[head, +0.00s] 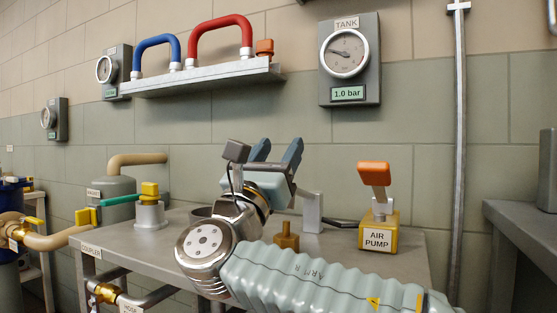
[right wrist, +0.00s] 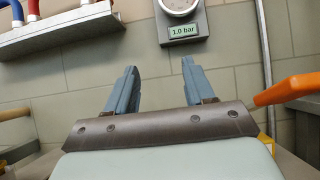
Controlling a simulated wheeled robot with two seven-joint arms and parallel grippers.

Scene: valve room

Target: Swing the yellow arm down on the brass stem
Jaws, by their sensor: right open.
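My right gripper (head: 276,150) is raised above the grey bench, open and empty. Its two blue fingers stand apart in the right wrist view (right wrist: 158,72), with only wall between them. A short brass post (head: 286,238) stands on the bench behind my right arm, partly hidden. A yellow handle (head: 86,216) shows by the tan pipe at the bench's left end. A brass fitting (head: 106,292) with yellow on it is below the bench edge. I cannot tell which of these is the yellow arm on the brass stem. My left gripper is not in view.
The yellow air pump (head: 378,232) with an orange handle (head: 375,173) stands right of my gripper. A white post (head: 149,212) with a yellow cap and green bar stands left. A shelf (head: 205,80) with blue and red hoses and a tank gauge (head: 345,52) are on the wall.

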